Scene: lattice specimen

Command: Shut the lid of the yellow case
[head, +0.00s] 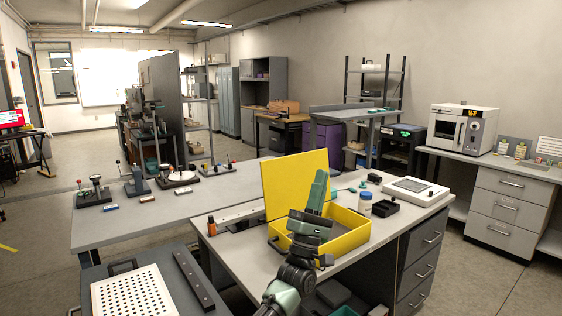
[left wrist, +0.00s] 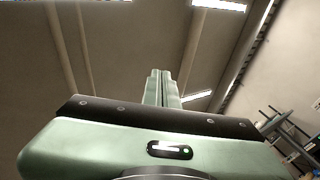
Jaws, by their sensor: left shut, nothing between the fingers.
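The yellow case (head: 347,243) sits on the grey bench (head: 236,258) with its lid (head: 293,183) standing open, roughly upright, along its back left side. My left gripper (head: 328,174) is in front of the case in the head view, pointing up, with its tip beside the right edge of the lid. I cannot tell whether it touches the lid. The gripper is shut and empty. Its shut fingers (left wrist: 161,88) also show in the left wrist view, against the ceiling. My arm hides part of the case's inside and front wall. My right gripper is not in view.
A perforated white plate (head: 133,297) is at the lower left.

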